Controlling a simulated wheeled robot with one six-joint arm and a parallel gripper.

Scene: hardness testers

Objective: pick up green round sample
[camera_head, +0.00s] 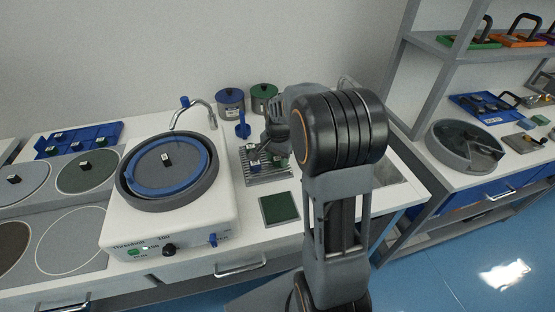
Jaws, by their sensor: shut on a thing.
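A grey ribbed tray (268,181) lies on the white bench, left of my arm. My gripper (271,152) is over this tray, pointing down, partly hidden behind my own arm. It is shut on the green round sample (281,162), a small dark green piece that shows only in part at the tray's right side. I cannot tell whether the sample still touches the tray. A small blue sample (254,164) with a pale top stands in the tray, just left of the gripper.
A polishing machine (205,230) with a blue-rimmed bowl stands left of the tray. A flat green pad (279,208) lies in front. A blue-lidded jar (231,104) and a green-lidded jar (264,97) stand behind. A shelf unit (402,75) rises on the right.

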